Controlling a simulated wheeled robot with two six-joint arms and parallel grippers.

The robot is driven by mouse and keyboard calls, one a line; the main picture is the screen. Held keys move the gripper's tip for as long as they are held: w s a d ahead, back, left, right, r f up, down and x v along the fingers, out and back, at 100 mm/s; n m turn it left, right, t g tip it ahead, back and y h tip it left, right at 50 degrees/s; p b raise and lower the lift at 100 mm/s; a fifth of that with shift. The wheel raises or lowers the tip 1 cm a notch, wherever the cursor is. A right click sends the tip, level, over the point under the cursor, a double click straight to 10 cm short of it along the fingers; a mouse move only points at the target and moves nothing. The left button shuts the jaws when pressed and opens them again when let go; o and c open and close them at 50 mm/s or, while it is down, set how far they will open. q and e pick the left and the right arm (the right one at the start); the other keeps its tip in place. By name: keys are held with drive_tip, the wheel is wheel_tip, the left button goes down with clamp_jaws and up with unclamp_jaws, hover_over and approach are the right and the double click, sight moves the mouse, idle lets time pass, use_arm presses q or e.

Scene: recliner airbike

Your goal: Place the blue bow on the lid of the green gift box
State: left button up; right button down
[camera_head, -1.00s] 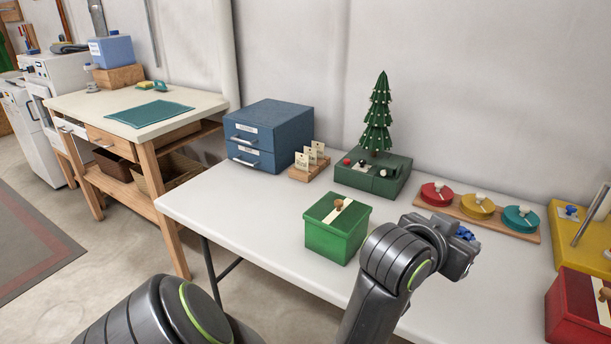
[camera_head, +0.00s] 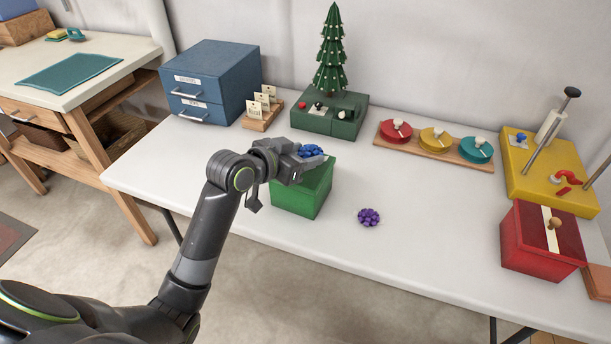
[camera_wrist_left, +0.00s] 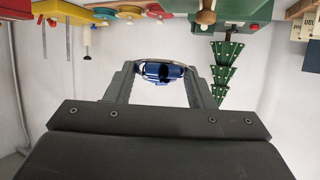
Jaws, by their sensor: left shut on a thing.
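The blue bow (camera_head: 311,151) is held between the fingertips of my left gripper (camera_head: 302,159), over the green gift box (camera_head: 303,196). In the left wrist view the blue bow (camera_wrist_left: 162,73) sits between the two finger ends of the left gripper (camera_wrist_left: 162,78). The gripper and bow hide most of the box's lid in the head view. I cannot tell whether the bow touches the lid. The right gripper is not in view.
A purple bow (camera_head: 369,217) lies on the white table (camera_head: 430,265) right of the green box. A red gift box (camera_head: 541,242) stands at right. Behind are blue drawers (camera_head: 213,82), a small tree (camera_head: 332,55) and a tray of coloured discs (camera_head: 437,139). The front middle is clear.

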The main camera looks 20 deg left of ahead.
sight(303, 186)
use_arm(q)
wheel_tip(303, 186, down, 3)
drive_tip(key=shift+f, duration=0.7)
wheel_tip(303, 186, down, 2)
drive_tip(key=shift+f, duration=0.55)
drive_tip(key=shift+f+b, duration=0.15)
drive_tip(key=shift+b, duration=0.15)
drive_tip(key=o, duration=0.9)
drive_tip(key=shift+o, duration=0.2)
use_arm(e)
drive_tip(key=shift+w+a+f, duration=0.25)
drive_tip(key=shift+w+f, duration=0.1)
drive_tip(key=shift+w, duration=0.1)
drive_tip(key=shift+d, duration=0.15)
